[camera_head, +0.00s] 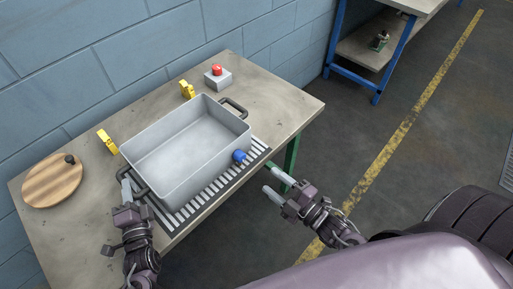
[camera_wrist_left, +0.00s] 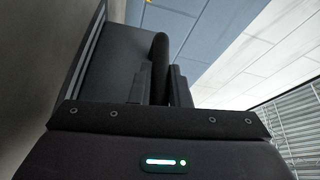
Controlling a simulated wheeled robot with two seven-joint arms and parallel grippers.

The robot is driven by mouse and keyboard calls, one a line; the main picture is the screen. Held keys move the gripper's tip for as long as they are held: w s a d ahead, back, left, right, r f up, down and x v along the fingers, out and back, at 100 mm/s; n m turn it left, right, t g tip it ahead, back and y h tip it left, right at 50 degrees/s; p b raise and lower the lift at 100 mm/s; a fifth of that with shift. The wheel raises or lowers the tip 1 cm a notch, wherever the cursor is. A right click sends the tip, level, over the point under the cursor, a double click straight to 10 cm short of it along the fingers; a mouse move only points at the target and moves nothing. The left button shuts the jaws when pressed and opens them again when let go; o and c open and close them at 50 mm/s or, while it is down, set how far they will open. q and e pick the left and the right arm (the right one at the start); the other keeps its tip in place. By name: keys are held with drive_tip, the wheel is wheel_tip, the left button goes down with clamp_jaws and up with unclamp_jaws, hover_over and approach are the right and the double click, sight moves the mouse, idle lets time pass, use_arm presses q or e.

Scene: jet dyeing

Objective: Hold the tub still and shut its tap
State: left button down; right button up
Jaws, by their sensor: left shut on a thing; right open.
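A grey rectangular tub (camera_head: 185,148) sits upright on the table, with a dark handle at each end. Its blue tap (camera_head: 239,156) is on the near side, toward the right corner. My left gripper (camera_head: 128,190) is shut on the tub's left handle (camera_head: 137,180). In the left wrist view the fingers (camera_wrist_left: 160,84) close around the dark handle bar (camera_wrist_left: 160,55). My right gripper (camera_head: 276,184) is open and empty, off the table's front edge, to the right of and below the tap. Its fingers point toward the table.
A slatted drain grate (camera_head: 190,211) runs along the table's (camera_head: 285,112) near edge beside the tub. A red button on a grey box (camera_head: 217,78) is at the back, and a round wooden lid (camera_head: 52,180) lies left.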

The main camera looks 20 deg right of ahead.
use_arm(q)
drive_tip(key=c, duration=1.3)
unclamp_jaws()
